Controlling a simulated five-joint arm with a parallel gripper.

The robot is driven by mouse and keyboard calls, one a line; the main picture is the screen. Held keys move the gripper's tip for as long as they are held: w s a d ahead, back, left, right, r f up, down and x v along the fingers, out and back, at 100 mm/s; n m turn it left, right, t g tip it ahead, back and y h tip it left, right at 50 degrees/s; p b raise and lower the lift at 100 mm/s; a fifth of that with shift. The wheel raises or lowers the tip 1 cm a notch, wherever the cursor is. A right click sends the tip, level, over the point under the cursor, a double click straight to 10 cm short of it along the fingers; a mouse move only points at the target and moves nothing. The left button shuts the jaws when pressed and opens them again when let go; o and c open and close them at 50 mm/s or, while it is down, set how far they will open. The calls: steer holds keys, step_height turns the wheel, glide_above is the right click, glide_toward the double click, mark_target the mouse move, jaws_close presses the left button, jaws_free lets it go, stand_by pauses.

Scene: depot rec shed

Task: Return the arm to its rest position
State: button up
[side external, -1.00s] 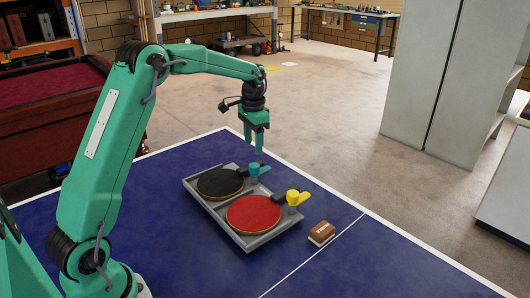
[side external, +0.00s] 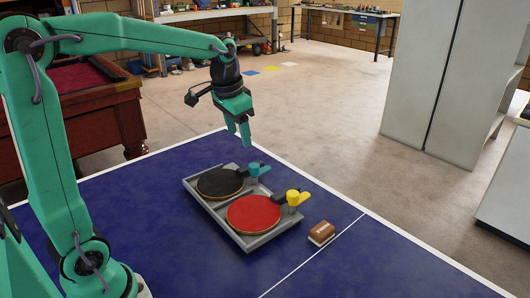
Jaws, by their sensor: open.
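My gripper (side external: 240,136) is open and empty. In the tray lie a black paddle (side external: 219,184) and a red paddle (side external: 252,213), side by side. A teal piece (side external: 255,170) sits at the black paddle's handle, and a yellow piece (side external: 294,198) at the red paddle's handle.
The tray stands on a blue table (side external: 150,220) with white lines. A red-topped table (side external: 95,110) stands behind my arm. Grey cabinets (side external: 440,80) stand at the right. The air around my gripper is free.

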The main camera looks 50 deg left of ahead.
steer(key=s+d+t, duration=0.1)
steer(key=s+d, duration=0.2)
steer(key=s, duration=0.5)
steer(key=s+d+f+n+t, duration=0.1)
steer(key=s+d+t, duration=0.1)
steer(key=s, duration=0.7)
steer(key=shift+s+d, duration=0.3)
steer(key=shift+d, duration=0.45)
steer(key=shift+f, duration=0.1)
